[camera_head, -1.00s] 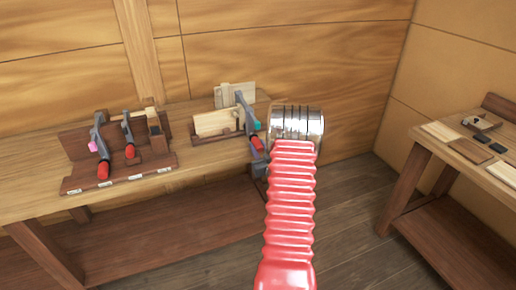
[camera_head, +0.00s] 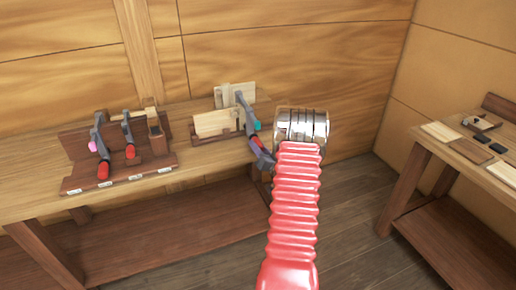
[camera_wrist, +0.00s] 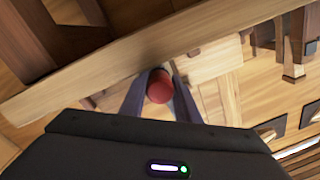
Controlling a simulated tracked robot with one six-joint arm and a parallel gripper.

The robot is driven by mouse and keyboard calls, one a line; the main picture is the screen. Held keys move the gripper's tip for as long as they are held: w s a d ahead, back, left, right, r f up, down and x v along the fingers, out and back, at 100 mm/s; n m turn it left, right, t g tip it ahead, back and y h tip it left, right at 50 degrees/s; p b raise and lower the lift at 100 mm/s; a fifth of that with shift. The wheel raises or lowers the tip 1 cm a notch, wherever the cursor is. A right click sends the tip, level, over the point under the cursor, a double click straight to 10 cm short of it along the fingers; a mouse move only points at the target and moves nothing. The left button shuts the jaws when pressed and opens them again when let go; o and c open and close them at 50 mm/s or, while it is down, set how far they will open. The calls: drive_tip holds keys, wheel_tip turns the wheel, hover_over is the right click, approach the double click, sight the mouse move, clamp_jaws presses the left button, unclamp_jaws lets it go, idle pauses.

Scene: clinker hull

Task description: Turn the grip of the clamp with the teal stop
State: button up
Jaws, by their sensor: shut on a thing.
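The clamp with the teal stop (camera_head: 257,126) stands at the right end of the workbench, its grey bar (camera_head: 242,104) leaning against pale boards. Its red grip (camera_head: 254,141) hangs near the bench's front edge. My gripper (camera_head: 261,155) is at the grip's lower end, with its fingers angled up to the left. In the wrist view the round red end of the grip (camera_wrist: 160,87) sits between the two dark fingers of my gripper (camera_wrist: 161,80), which are shut on it. The teal stop cannot be made out in the wrist view.
A clamp with a pink stop (camera_head: 93,147) and another red-gripped clamp (camera_head: 128,137) stand in a brown rack (camera_head: 120,182) at left. A second bench (camera_head: 425,140) with small boards is at right. Floor (camera_head: 340,225) lies clear between the benches.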

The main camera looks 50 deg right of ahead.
drive_tip(key=shift+s+f, duration=0.1)
drive_tip(key=shift+f, duration=0.05)
drive_tip(key=o, duration=1)
drive_tip(key=shift+o, duration=0.2)
